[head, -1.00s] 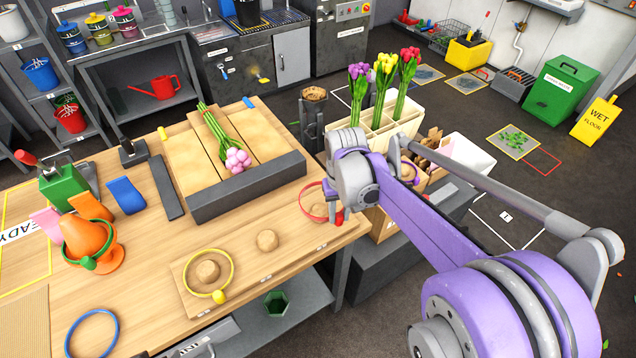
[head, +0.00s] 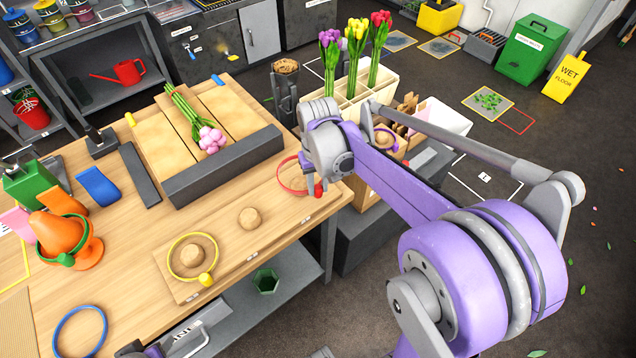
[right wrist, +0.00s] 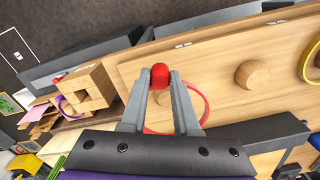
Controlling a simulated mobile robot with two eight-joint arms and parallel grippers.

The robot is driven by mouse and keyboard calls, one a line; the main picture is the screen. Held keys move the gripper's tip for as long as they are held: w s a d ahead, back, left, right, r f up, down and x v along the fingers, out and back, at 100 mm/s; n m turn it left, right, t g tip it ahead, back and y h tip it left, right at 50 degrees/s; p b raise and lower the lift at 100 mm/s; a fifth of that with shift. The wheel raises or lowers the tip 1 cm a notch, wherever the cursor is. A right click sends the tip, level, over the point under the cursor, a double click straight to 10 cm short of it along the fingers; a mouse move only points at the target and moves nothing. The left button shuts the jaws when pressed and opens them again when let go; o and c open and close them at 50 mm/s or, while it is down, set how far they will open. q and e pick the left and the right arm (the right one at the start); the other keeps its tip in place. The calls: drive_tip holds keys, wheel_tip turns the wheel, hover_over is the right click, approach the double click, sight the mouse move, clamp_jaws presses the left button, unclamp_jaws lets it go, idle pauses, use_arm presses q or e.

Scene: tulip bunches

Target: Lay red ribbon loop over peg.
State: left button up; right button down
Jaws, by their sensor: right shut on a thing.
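The red ribbon loop (head: 283,177) is a thin ring with a red tab (right wrist: 160,77), near the right end of the peg board (head: 228,246). My right gripper (right wrist: 160,84) is shut on the red tab; in the head view my wrist hides its fingertips. The loop also shows behind the fingers in the right wrist view (right wrist: 207,103). A bare round wooden peg (head: 249,218) stands mid-board, and it shows in the wrist view (right wrist: 252,74). Another peg (head: 192,257) has a yellow loop (head: 172,270) around it. I cannot tell whether the red loop surrounds a peg.
A wooden tray with a dark front wall (head: 225,167) holds pink tulips behind the board. An orange cone (head: 58,235) wears a green loop; a blue loop (head: 57,330) lies at front left. A divided crate with tulips (head: 350,112) stands beyond the table's right end.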

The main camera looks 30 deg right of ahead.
sight(318, 196)
drive_tip(key=shift+f+b, duration=1.55)
drive_tip(key=shift+f, duration=1.05)
drive_tip(key=c, duration=0.6)
unclamp_jaws()
drive_tip(key=shift+r, duration=0.15)
wheel_tip(318, 196, up, 11)
drive_tip(key=shift+f+p, duration=0.2)
drive_tip(key=shift+p, duration=0.3)
